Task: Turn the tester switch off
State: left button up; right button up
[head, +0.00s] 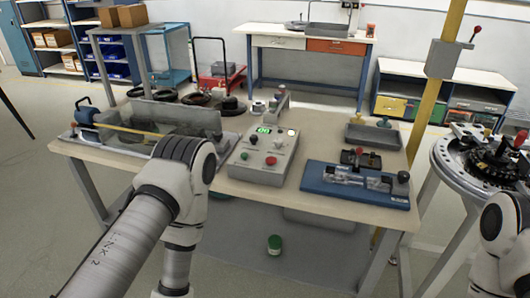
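The tester (259,176) is a grey box with a sloped front panel, near the middle of the workbench. Its small display (264,130) is lit green. The panel carries a red button (271,161), a green button (244,155) and some small dark and pale controls. I cannot tell which is the switch or how it is set. My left arm rises in front of the bench, left of the tester, and bends down out of the picture. My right arm shows at the lower right edge. Neither gripper is in view.
A long grey fixture (175,118) stands on the bench's left, partly behind my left arm. A blue-based device (330,186) and grey tray (372,135) are on the right. A round turntable (468,166) stands farther right. A green-lidded jar (274,243) sits below the bench.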

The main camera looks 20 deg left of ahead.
aim_at(253, 138)
jog(key=i+j+z, duration=0.1)
jog(key=j+z, duration=0.35)
jog(key=j, duration=0.4)
jog(key=j+z, duration=0.45)
jog(key=j, duration=0.45)
jog(key=k, duration=0.05)
